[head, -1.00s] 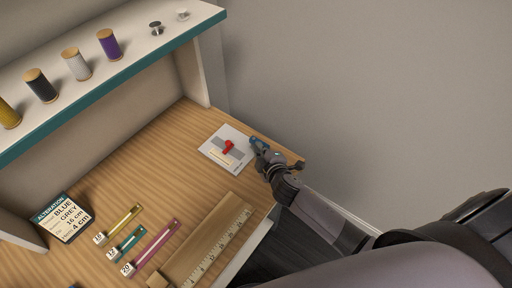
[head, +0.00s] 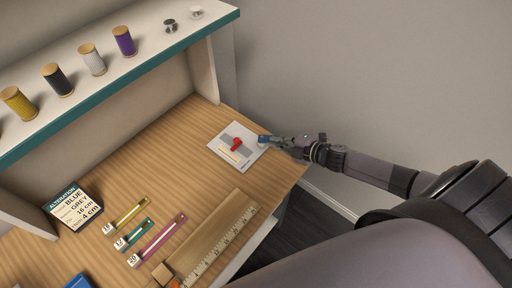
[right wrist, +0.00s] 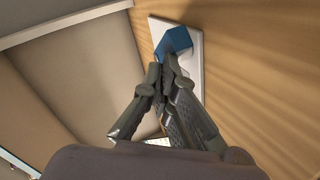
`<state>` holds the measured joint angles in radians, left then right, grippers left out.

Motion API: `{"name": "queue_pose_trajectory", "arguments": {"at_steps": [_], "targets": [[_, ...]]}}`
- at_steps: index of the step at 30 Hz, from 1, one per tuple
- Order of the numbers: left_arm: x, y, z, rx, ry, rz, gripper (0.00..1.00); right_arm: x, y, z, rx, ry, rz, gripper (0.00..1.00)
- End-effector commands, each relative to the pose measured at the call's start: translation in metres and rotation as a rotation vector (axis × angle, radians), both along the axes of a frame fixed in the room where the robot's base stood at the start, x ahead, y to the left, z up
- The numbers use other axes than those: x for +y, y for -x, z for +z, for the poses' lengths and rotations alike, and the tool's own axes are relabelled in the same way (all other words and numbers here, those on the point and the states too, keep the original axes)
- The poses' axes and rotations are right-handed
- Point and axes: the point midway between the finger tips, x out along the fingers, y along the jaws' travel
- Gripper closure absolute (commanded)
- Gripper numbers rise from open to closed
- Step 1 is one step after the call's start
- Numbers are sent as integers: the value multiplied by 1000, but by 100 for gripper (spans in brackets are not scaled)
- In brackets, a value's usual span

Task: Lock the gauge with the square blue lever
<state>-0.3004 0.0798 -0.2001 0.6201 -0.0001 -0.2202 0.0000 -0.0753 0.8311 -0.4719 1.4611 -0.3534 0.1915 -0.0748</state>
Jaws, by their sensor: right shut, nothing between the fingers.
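The gauge is a white plate (head: 223,134) on the wooden bench, with a grey strip, a red lever (head: 237,143) and a pale scale on it. The square blue lever (head: 263,139) is at the plate's right end, partly hidden by my right gripper (head: 272,140). In the right wrist view the blue lever (right wrist: 175,41) stands on the white plate (right wrist: 193,72), just beyond the fingertips (right wrist: 168,63). My right gripper is shut and empty; its tips are at or very close to the lever, and I cannot tell if they touch. My left gripper is out of view.
Yellow, teal and pink numbered strips (head: 157,240) and a wooden board with a measuring scale (head: 215,240) lie in front. An alteration card (head: 72,207) stands left. A shelf (head: 150,62) holds several spools. Bench between shelf and strips is clear.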

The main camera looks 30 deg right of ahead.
Motion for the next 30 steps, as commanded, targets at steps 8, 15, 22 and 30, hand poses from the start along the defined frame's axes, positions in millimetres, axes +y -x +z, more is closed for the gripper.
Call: {"name": "queue_pose_trajectory", "arguments": {"at_steps": [8, 15, 22, 30], "targets": [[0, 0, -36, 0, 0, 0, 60, -23, -5, -5, -3, 7, 239, 100], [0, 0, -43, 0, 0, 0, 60, -25, -7, -1, 1, 0, 332, 100], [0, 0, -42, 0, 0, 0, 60, -24, -8, 0, -1, -2, 331, 100], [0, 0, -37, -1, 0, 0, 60, -13, -12, 1, -2, -2, 330, 100]]}}
